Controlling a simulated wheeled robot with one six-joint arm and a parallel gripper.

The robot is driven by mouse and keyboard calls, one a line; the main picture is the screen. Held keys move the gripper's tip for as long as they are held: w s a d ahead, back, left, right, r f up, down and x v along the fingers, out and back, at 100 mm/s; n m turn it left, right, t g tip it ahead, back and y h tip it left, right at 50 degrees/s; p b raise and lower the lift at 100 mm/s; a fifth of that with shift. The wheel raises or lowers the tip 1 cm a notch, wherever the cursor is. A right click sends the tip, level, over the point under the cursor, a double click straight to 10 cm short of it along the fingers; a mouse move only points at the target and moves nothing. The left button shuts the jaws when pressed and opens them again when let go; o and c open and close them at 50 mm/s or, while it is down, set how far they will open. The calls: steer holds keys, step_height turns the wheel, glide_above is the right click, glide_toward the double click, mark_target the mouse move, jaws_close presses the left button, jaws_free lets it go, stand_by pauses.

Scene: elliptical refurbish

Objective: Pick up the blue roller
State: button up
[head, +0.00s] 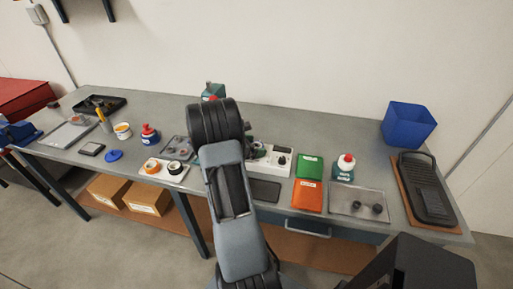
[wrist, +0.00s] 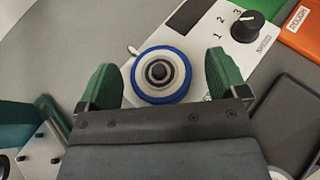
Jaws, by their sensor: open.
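The blue roller (wrist: 137,84) shows in the wrist view as a round piece with a blue rim, a pale face and a dark centre hub. It is seen end-on, over the edge of a white control box. My gripper (wrist: 160,62) is open, with one green finger on each side of the roller. Gaps show between the fingers and the rim, and nothing is held. The height between fingers and roller is hard to tell. In the head view my arm hides most of this spot.
The white control box (head: 279,160) with a dark knob stands close by. A dark flat pad (head: 264,190) lies in front. A blue bin (head: 408,124) stands at the right.

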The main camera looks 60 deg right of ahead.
steer(key=c, duration=1)
steer(key=shift+c, duration=0.3)
steer(key=shift+r, duration=0.1)
